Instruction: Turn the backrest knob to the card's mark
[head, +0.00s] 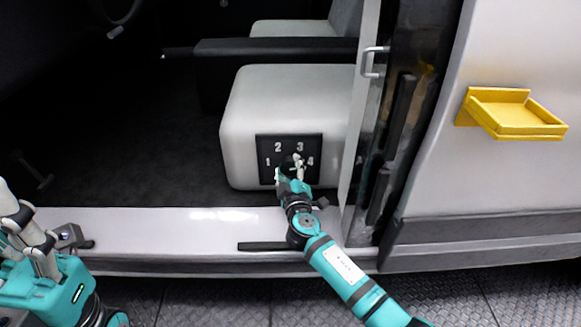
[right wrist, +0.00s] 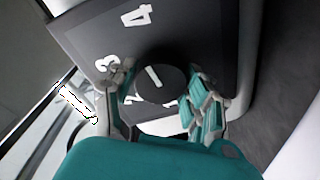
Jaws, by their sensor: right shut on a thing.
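The backrest knob (right wrist: 162,82) is a round black dial with a short white line, on a dark panel (head: 262,146) on the seat's grey side. The panel bears the numerals 1, 2, 3 and 4 in an arc above the knob. My right gripper (head: 291,170) is at the panel and hides most of the knob in the head view. In the right wrist view its fingers (right wrist: 162,98) are shut on the knob from both sides. The line's pointing end is unclear. My left gripper (head: 32,238) is at the lower left, away from the seat; its opening is unclear. I see no card.
The seat (head: 250,98) stands inside the vehicle's open doorway, behind a pale sill (head: 170,222). A door pillar with a grab handle (head: 372,62) rises close right of the panel. An empty-looking yellow tray (head: 515,118) is on the outer wall.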

